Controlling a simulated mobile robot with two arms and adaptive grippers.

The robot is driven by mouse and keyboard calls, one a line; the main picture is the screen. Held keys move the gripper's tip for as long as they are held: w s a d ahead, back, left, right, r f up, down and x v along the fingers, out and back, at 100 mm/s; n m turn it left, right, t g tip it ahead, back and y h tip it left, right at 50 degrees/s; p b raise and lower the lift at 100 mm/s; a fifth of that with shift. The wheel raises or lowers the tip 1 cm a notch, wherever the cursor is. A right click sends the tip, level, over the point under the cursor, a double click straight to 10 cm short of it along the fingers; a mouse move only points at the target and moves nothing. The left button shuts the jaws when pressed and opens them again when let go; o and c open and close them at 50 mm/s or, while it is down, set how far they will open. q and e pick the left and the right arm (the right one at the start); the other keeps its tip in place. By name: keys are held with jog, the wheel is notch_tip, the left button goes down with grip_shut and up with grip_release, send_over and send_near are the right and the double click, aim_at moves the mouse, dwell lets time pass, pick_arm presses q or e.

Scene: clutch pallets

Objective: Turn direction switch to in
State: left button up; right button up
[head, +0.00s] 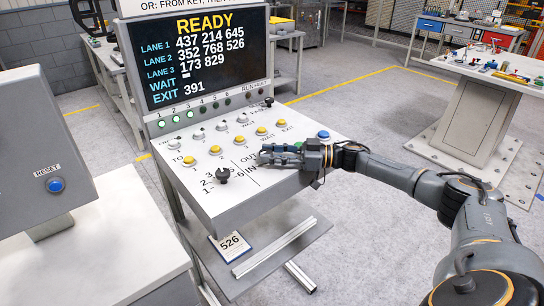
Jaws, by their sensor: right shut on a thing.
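A sloped white control panel (208,196) stands in the middle of the head view. My right gripper (272,154) reaches in from the right, low over the panel, with its fingers pointing left. My left gripper is not in view.
A black rotary knob (222,176) sits left of the gripper, with several yellow buttons (215,150) behind. A blue button (323,134) is near the panel's right edge. The screen (205,60) reads READY. A RESET box (50,140) stands at left.

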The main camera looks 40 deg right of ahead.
jog(key=shift+r, duration=0.1)
jog(key=o, duration=1.1)
jog(key=v, duration=1.2)
